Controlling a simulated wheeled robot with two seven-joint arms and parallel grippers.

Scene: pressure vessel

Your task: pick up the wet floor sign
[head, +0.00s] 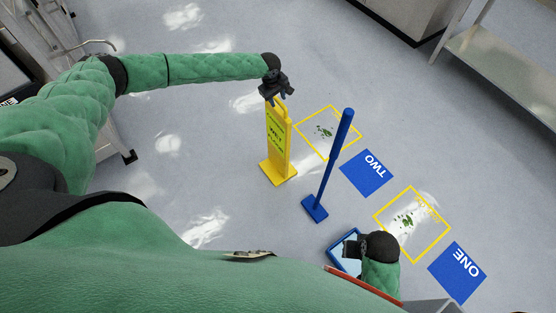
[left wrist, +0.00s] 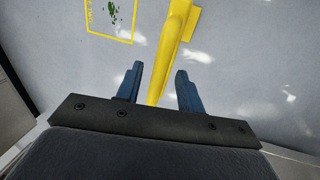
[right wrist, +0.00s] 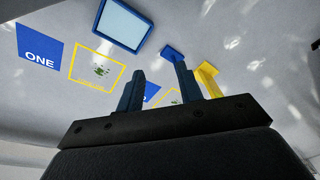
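The yellow wet floor sign (head: 279,143) stands upright on the floor near the middle of the head view. My left gripper (head: 276,95) is right above its top handle. In the left wrist view the sign (left wrist: 174,45) runs up between the two blue fingers of my left gripper (left wrist: 158,88), which are spread apart with gaps visible. My right gripper (right wrist: 160,85) is open and empty in the right wrist view, its fingers apart. In the head view my right gripper (head: 350,246) is partly hidden by its arm. The sign (right wrist: 206,78) shows partly behind a right finger.
A blue post on a square base (head: 315,208) stands right of the sign. A blue-rimmed tray (head: 340,257) lies by my right gripper. Yellow floor squares with green debris (head: 325,131) and blue mats marked TWO (head: 368,173) and ONE (head: 458,272) lie to the right. Floor left of the sign is clear.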

